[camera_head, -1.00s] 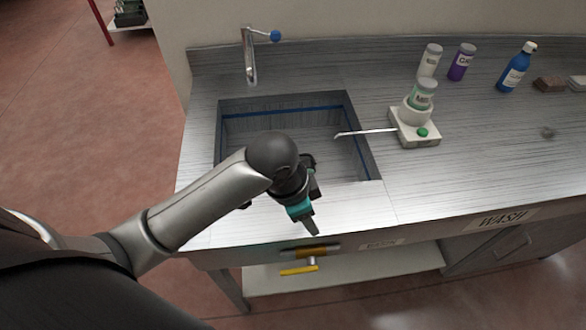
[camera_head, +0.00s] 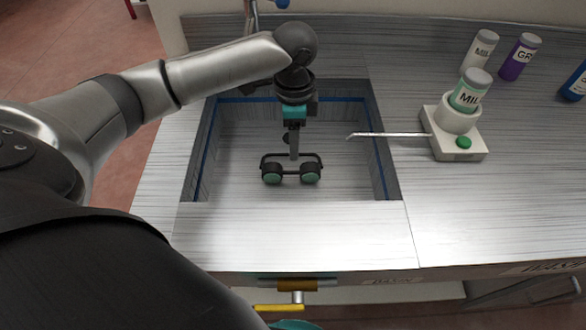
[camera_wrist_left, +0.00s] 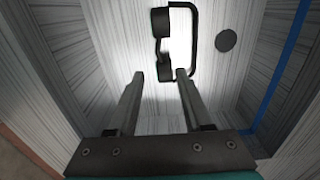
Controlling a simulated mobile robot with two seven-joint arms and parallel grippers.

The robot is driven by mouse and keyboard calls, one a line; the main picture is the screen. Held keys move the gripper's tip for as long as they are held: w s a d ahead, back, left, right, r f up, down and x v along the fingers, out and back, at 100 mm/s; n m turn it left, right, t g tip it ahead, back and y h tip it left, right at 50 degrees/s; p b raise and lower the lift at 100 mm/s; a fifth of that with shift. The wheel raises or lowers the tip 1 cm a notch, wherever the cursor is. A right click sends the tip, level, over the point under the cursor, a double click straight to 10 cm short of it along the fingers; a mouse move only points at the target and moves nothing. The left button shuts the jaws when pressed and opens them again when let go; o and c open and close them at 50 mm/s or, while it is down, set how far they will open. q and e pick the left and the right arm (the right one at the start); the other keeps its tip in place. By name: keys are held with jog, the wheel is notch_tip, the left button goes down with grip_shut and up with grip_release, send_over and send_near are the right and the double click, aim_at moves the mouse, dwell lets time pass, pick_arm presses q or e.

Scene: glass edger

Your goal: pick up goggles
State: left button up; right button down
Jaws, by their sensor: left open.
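The goggles (camera_head: 291,170), with a dark frame and two round green lenses, lie on the floor of the sink basin (camera_head: 235,165). My left gripper (camera_head: 294,155) points down into the basin, over the goggles' frame. In the left wrist view the goggles (camera_wrist_left: 163,50) show beyond the fingertips, with one end near the gap between them. In that view my left gripper (camera_wrist_left: 158,76) is open, its two fingers apart and nothing between them. I cannot tell how far the fingertips are above the goggles. My right gripper is not in view.
A faucet (camera_head: 251,20) stands behind the basin, close to my left arm. A white dispenser base (camera_head: 455,142) holding a green-labelled bottle (camera_head: 469,91) stands right of the basin, its thin spout (camera_head: 385,135) reaching over the edge. The drain (camera_wrist_left: 226,40) is beside the goggles.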

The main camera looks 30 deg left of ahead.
pick_arm(q)
jog(key=b, duration=0.1)
send_over(291, 171)
jog(key=f, duration=0.4)
jog(key=shift+w+d+f, duration=0.1)
jog(key=shift+w+d, duration=0.1)
jog(key=shift+d, duration=0.05)
notch_tip(291, 171, down, 2)
jog(key=shift+b, duration=0.35)
jog(key=shift+f, duration=0.2)
jog(key=f, duration=0.1)
jog(key=f+b, duration=0.1)
jog(key=f, duration=0.1)
jog(key=f+b, duration=0.1)
jog(key=shift+s+a+f, duration=0.25)
jog(key=shift+f, duration=0.2)
jog(key=shift+r, duration=0.1)
jog(key=shift+c, duration=1.4)
jog(key=c, duration=0.4)
grip_shut()
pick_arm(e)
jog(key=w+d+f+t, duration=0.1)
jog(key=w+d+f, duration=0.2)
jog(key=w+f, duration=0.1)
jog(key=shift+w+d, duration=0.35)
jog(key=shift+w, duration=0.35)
